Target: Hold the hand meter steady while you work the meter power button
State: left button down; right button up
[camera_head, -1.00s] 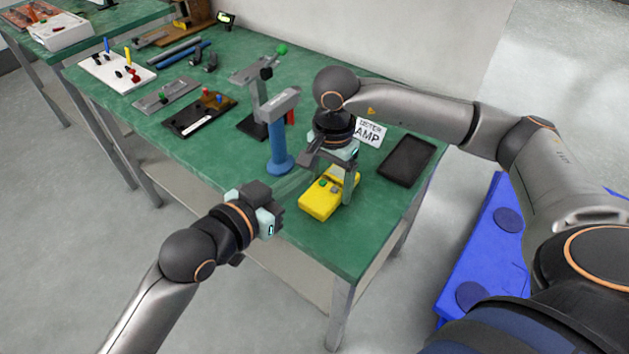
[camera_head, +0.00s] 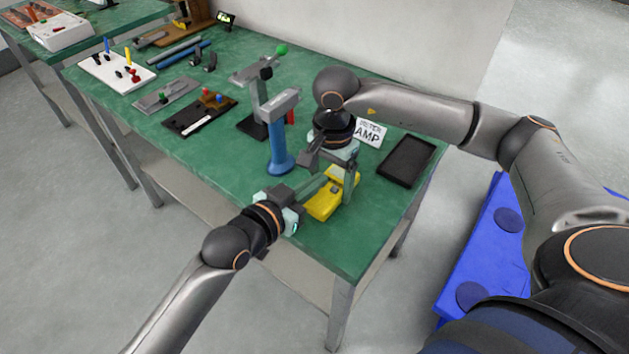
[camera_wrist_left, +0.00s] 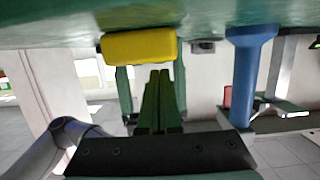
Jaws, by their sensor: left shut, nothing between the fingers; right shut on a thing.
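The yellow hand meter (camera_head: 325,206) lies on the green bench near its front edge. It also shows in the left wrist view (camera_wrist_left: 138,46), where the picture is upside down. My right gripper (camera_head: 343,182) reaches down from above and is shut on the meter. My left gripper (camera_head: 318,184) comes in from the front left, with its shut, empty fingers over the meter's top face. In the left wrist view, its fingers (camera_wrist_left: 158,82) point toward the meter. The power button is hidden behind the left fingers, and I cannot tell whether they touch it.
A blue-handled tool (camera_head: 279,150) stands just left of the meter, close to my left gripper. A black tray (camera_head: 406,160) and a white sign (camera_head: 369,132) lie to the right and behind. Boards with coloured parts occupy the bench's left. The front right corner is clear.

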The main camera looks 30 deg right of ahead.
pick_arm(q)
jog(key=shift+a+f, duration=0.1)
jog(key=shift+f, duration=0.95)
notch_tip(320, 180, up, 5)
jog(key=shift+f, duration=0.15)
jog(key=v, duration=1)
pick_arm(e)
jog(key=o, duration=1.4)
jog(key=shift+r, duration=0.15)
notch_tip(320, 180, up, 12)
